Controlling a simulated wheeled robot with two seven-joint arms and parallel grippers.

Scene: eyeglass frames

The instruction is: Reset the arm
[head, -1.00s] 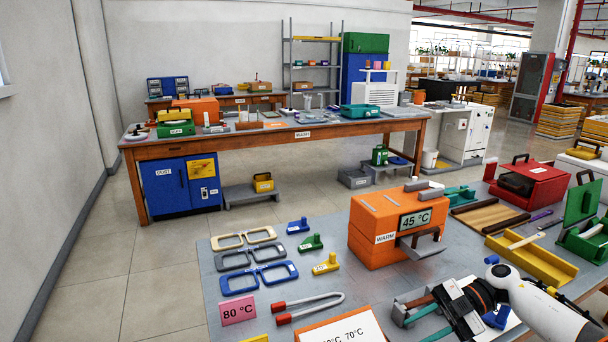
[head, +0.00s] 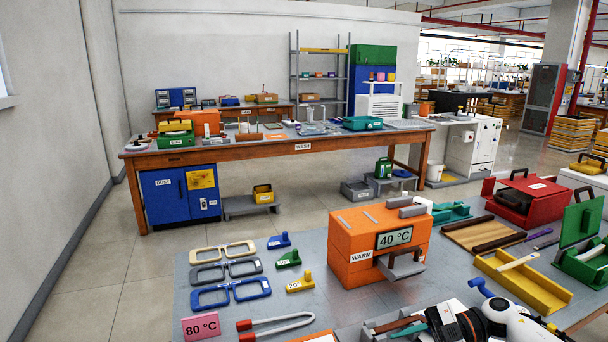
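My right arm comes in at the bottom right of the head view, and its gripper (head: 425,328) is low at the near edge of the grey table (head: 310,255). A brown bar (head: 398,324) and a teal bar (head: 408,331) show beside its fingers. The bottom edge cuts the gripper off, and I cannot tell if it holds anything. My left gripper is out of view. The orange warmer (head: 365,250) reads 40 °C. Beige (head: 222,252), grey (head: 226,270) and blue (head: 230,292) eyeglass frames lie at the table's left.
Small blue (head: 279,241), green (head: 289,259) and yellow (head: 299,282) angle blocks stand near the frames. A pink 80 °C card (head: 201,326) and red-tipped tongs (head: 275,325) lie in front. A yellow tray (head: 522,283) and a red case (head: 525,197) occupy the right.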

